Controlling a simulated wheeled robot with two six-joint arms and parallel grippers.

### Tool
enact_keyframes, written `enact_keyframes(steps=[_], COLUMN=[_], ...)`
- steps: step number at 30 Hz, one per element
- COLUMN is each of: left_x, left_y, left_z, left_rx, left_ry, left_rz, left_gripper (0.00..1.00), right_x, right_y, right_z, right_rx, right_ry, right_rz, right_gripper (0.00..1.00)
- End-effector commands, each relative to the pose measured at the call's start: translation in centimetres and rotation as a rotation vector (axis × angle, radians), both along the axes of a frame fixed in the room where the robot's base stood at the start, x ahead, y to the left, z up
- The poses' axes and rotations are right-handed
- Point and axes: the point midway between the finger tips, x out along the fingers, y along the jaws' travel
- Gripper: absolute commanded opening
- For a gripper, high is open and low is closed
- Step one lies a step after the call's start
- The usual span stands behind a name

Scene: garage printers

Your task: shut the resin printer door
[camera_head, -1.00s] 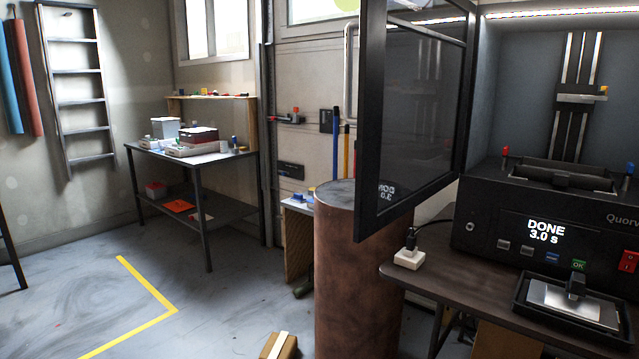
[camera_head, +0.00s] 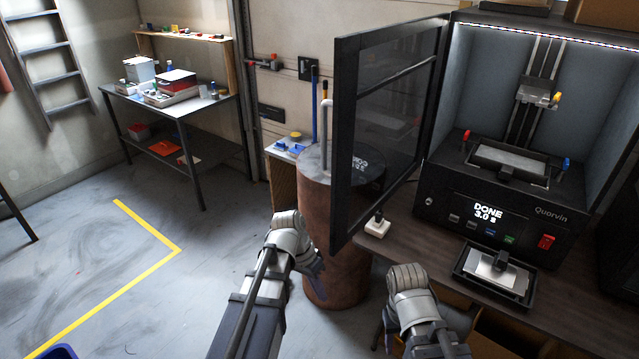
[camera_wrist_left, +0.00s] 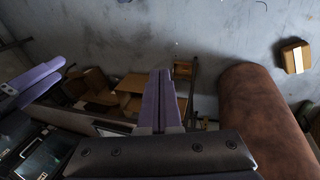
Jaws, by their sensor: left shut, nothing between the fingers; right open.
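The resin printer (camera_head: 515,228) stands on the bench at the right, with its display reading DONE 3.0 s. Its dark-framed glass door (camera_head: 388,115) stands wide open, swung out from the left side of the chamber. My left gripper (camera_head: 316,268) is below and left of the door, in front of the brown drum, and apart from the door. In the left wrist view its purple fingers (camera_wrist_left: 165,98) are closed together and empty. My right arm rises in front of the bench; purple fingers at the left of the left wrist view are my right gripper (camera_wrist_left: 28,84), spread open.
The brown drum (camera_head: 318,215) stands close beside the door, partly behind it. A tray with a plate (camera_head: 494,275) and a white block (camera_head: 377,227) sit on the printer bench. A cardboard box (camera_wrist_left: 295,56) lies on the floor. Open floor stretches to the left.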

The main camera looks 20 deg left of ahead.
Motion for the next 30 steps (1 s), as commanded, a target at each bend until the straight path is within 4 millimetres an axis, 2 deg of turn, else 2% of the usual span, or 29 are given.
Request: enact_keyframes(steps=[1,12,15,18,22,25,30], left_x=[0.6,3.2,3.8,4.2,4.5,4.7,4.7], left_y=[0.8,6.1,7.5,8.8,10.0,10.6,10.9], left_z=[3.7,18.0,21.5,24.3,26.7,27.7,28.1], left_rx=[-0.02,-0.171,-0.205,-0.232,-0.257,-0.267,-0.275], left_ry=[-0.009,-0.118,-0.153,-0.186,-0.217,-0.233,-0.244], left_rz=[0.003,-0.01,-0.013,-0.016,-0.017,-0.02,-0.021], left_gripper=[0.0,0.0,0.0,0.0,0.0,0.0,0.0], right_x=[0.0,0.0,0.0,-0.1,-0.1,-0.1,-0.1], right_y=[0.0,0.1,0.1,0.1,0.1,0.1,0.1], right_z=[3.5,16.4,19.4,21.8,23.9,24.7,24.9], right_rx=[0.001,0.002,0.003,0.004,0.004,0.005,0.005], right_ry=[0.0,0.001,0.002,0.002,0.002,0.002,0.002], right_rz=[-0.001,-0.005,-0.005,-0.006,-0.007,-0.007,-0.008], right_gripper=[0.5,0.5,0.5,0.5,0.5,0.5,0.5])
